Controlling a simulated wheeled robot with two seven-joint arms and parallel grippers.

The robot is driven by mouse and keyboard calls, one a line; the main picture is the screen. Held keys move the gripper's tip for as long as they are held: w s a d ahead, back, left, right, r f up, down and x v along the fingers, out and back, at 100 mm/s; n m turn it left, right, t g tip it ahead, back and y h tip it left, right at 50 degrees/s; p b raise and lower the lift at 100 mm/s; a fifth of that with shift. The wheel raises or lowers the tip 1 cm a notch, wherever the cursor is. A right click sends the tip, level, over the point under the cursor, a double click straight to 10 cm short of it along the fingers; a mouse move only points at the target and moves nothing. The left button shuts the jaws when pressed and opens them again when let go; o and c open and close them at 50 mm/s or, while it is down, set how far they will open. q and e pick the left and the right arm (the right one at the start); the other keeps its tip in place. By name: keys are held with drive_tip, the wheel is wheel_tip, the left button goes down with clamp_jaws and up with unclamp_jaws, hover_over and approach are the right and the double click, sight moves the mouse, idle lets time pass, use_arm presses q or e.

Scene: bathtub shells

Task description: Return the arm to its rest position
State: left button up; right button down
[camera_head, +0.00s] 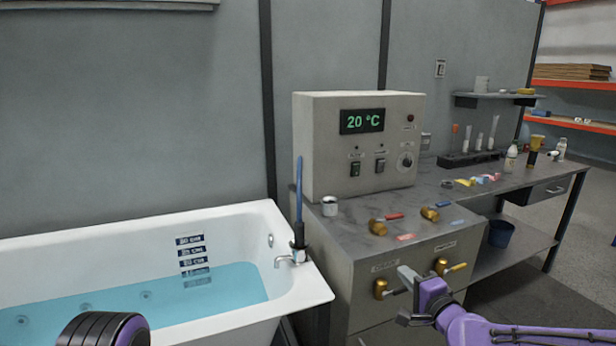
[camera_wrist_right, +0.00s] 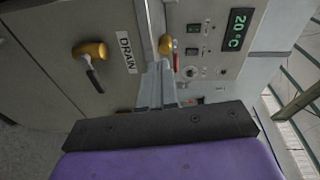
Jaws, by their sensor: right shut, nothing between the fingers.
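My right gripper (camera_head: 408,282) is in front of the grey cabinet (camera_head: 352,262), beside the brass drain valve (camera_head: 380,289). Its fingers are shut with nothing between them; they also show in the right wrist view (camera_wrist_right: 158,85). In that view the drain valve (camera_wrist_right: 92,50) with its black handle stands left of the fingers, apart from them, next to the DRAIN label (camera_wrist_right: 126,52). A second front valve (camera_head: 441,266) with a yellow handle sits close to the right of the gripper. My right forearm comes in from the lower right. My left gripper is out of view.
A white bathtub (camera_head: 262,222) with blue water stands at the left. A control box (camera_head: 330,160) reading 20 °C stands on the cabinet, with brass valves (camera_head: 377,227) before it. A workbench (camera_head: 540,171) with bottles and a blue bucket (camera_head: 501,233) are at the right.

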drive_tip(key=s+a+f+n+g+h, duration=0.1)
drive_tip(key=s+f+g+h, duration=0.15)
drive_tip(key=s+f, duration=0.75)
drive_tip(key=s+a+f+n+g+h, duration=0.15)
drive_tip(key=s+f+g, duration=0.35)
drive_tip(key=f, duration=0.8)
drive_tip(key=s+d+f+n+g+h, duration=0.1)
drive_tip(key=s+d+f+g, duration=0.1)
drive_tip(key=s, duration=0.7)
drive_tip(key=s+d+f+n+g+h, duration=0.1)
drive_tip(key=s+d+f, duration=0.3)
drive_tip(key=s, duration=0.4)
drive_tip(key=s+d+f+n+g+h, duration=0.1)
drive_tip(key=s+d+f+n+g, duration=0.1)
drive_tip(key=s, duration=0.7)
wheel_tip(320, 180, down, 2)
drive_tip(key=shift+s+d+f+n+g+h, duration=0.2)
drive_tip(key=shift+s+d+n+g+h, duration=0.2)
drive_tip(key=shift+d, duration=0.4)
